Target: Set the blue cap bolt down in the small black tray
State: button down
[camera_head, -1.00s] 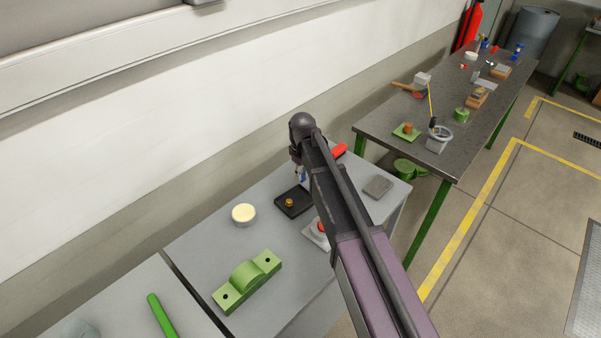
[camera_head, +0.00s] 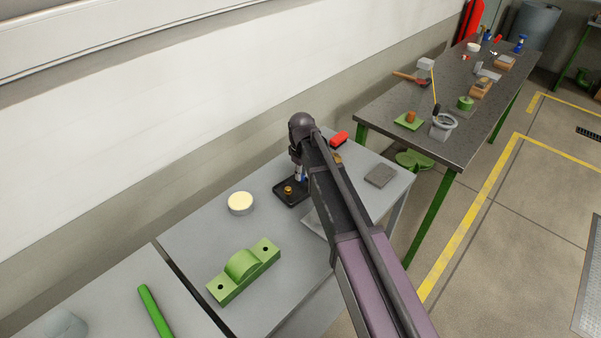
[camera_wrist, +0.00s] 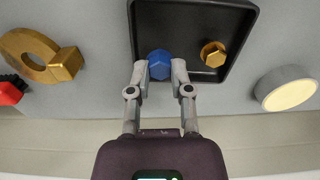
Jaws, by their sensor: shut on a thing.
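The blue cap bolt (camera_wrist: 159,64) is between my gripper's (camera_wrist: 160,70) fingertips in the wrist view, its hexagonal head facing the camera. My gripper is shut on it. The small black tray (camera_wrist: 190,18) lies under the fingertips, and the bolt appears inside its outline near the lower left part. I cannot tell whether the bolt touches the tray floor. In the head view my gripper (camera_head: 301,178) points down over the back right of the tray (camera_head: 279,188), and only a bit of blue shows there.
A brass bolt (camera_wrist: 213,54) sits in the tray, right of the blue one. A cream-topped round part (camera_wrist: 286,88) stands right of the tray; a brass ring-shaped part (camera_wrist: 40,55) and a red piece (camera_wrist: 10,90) lie left. A green bearing block (camera_head: 243,270) stands on the same table.

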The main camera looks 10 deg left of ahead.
jog(key=shift+f+b, duration=0.3)
jog(key=shift+f, duration=0.15)
jog(key=shift+f+b, duration=0.6)
dwell(0.5)
jog(key=shift+c, duration=2.3)
grip_release()
jog(key=s+d+m, duration=0.1)
jog(key=s+d, duration=0.1)
jog(key=d, duration=0.4)
jog(key=s+d+m, duration=0.2)
jog(key=d, duration=0.4)
jog(key=s+d+m+p, duration=0.1)
jog(key=d+m, duration=0.1)
jog(key=d, duration=0.3)
jog(key=shift+s+d+r, duration=0.4)
jog(key=s+d+m, duration=0.7)
jog(key=s+d, duration=0.4)
jog(key=d, duration=0.5)
jog(key=shift+r+p, duration=0.35)
jog(key=shift+r, duration=0.1)
